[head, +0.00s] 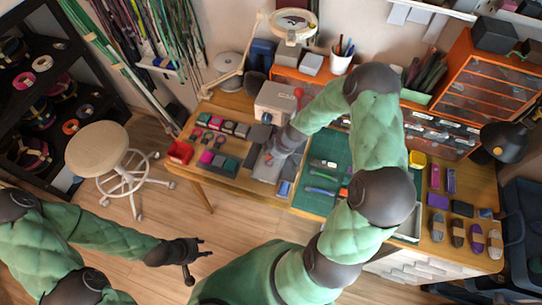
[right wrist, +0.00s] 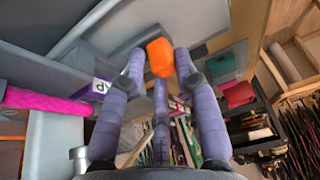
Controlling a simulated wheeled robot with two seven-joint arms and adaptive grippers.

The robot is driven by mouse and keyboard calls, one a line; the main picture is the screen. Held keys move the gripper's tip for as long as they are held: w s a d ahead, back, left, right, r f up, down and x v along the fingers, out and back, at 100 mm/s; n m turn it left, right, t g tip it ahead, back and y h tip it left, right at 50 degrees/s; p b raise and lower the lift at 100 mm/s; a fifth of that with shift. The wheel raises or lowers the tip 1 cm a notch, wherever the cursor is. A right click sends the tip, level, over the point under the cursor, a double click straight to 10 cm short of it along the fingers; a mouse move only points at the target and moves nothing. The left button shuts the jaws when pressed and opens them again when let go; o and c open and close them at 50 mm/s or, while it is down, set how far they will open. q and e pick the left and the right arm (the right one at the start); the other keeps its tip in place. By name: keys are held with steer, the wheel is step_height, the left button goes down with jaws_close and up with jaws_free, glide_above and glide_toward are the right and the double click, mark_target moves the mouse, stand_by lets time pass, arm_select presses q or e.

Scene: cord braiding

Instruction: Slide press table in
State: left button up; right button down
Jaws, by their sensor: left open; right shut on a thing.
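The press (head: 277,101) is a pale box with a red knob on its right side, standing at the back of the wooden bench. A flat grey plate (head: 264,172), which looks like the press table, lies in front of it. My right gripper (head: 270,157) is over this plate. In the right wrist view, my right gripper's fingers (right wrist: 160,66) are closed around an orange knob (right wrist: 160,55). How the knob joins the plate is hidden. My left gripper (head: 197,262) is open and empty, low at the front left, away from the bench.
A green mat (head: 315,199) with tools lies right of the plate. Small coloured blocks and a red bin (head: 180,152) are on its left. A magnifier lamp (head: 294,25) stands behind the press. A stool (head: 97,150) stands at left, with open floor before the bench.

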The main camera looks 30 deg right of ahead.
steer(key=shift+w+d+b, duration=0.5)
steer(key=shift+w+d, duration=0.1)
steer(key=shift+d, duration=0.15)
steer(key=c, duration=1.1)
jaws_free()
steer(key=v, duration=1.2)
